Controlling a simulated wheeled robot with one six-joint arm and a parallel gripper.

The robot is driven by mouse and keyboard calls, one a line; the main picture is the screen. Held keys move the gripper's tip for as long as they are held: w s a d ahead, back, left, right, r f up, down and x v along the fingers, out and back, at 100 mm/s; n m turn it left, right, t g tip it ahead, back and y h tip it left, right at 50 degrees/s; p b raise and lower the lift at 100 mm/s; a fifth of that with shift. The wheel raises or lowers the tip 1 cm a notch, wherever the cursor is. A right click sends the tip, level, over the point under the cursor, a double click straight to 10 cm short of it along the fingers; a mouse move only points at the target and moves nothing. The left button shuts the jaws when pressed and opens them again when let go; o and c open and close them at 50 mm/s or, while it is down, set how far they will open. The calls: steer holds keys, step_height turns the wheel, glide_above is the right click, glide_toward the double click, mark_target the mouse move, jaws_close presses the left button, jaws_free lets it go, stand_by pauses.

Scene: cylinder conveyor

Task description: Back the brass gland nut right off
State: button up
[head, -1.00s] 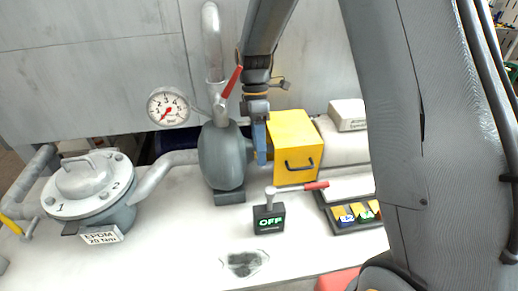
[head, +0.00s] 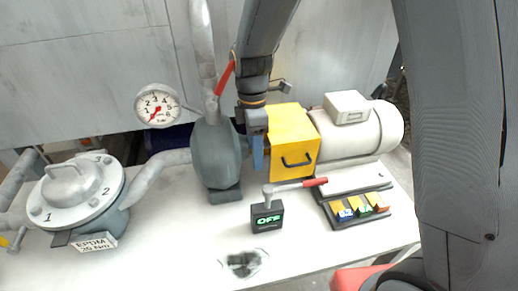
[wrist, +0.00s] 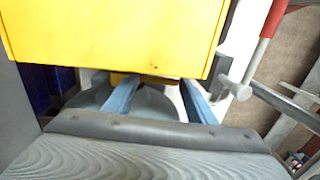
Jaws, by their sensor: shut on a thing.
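My gripper (head: 258,150) points down into the gap between the grey pump body (head: 216,155) and the yellow guard box (head: 292,140). In the wrist view its two blue fingers (wrist: 160,98) reach under the edge of the yellow guard (wrist: 115,35), with their tips hidden behind it. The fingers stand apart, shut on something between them. The brass gland nut is not clearly seen; it is hidden by the fingers and the guard. A small yellowish patch shows near the left finger, and I cannot tell whether it is the nut.
A red-handled lever (head: 225,78) stands close left of my gripper. A switch box (head: 267,217) reading OFF, with a red-tipped handle, stands in front. A pressure gauge (head: 158,106), a numbered round cover (head: 75,190), a white motor (head: 365,130) and a tray of coloured blocks (head: 359,213) surround it.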

steer(key=o, duration=1.5)
steer(key=shift+r, duration=0.15)
steer(key=shift+w+r+b, duration=0.2)
steer(key=shift+r+b, duration=0.25)
steer(key=shift+r, duration=1.45)
steer(key=shift+w+r+b, duration=0.2)
steer(key=shift+r+b, duration=0.25)
steer(key=shift+r, duration=1.4)
